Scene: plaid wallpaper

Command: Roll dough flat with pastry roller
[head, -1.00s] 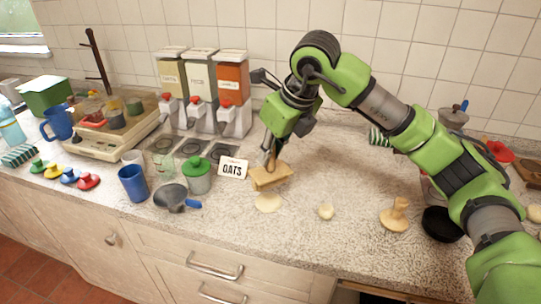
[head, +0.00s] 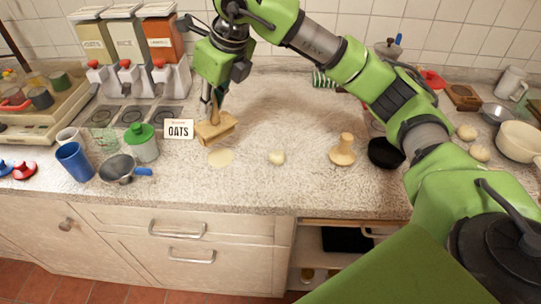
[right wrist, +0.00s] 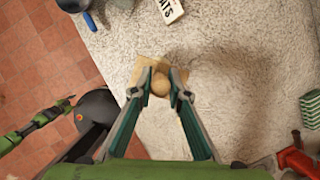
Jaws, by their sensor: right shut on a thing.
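My right gripper (head: 212,106) points down and is shut on the handle of the wooden pastry roller (head: 218,131). In the right wrist view the fingers (right wrist: 160,84) close around its round knob, with the pale wooden head (right wrist: 147,73) beyond. The flat dough cannot be made out in the wrist view.
An OATS sign (head: 179,129), green-lidded jar (head: 142,144) and dark pan (head: 118,169) stand left of the roller. A wooden mushroom-shaped tool (head: 343,152) and black bowl (head: 384,153) are to the right. Dispensers (head: 166,75) stand behind. Counter between dough ball and wooden tool is clear.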

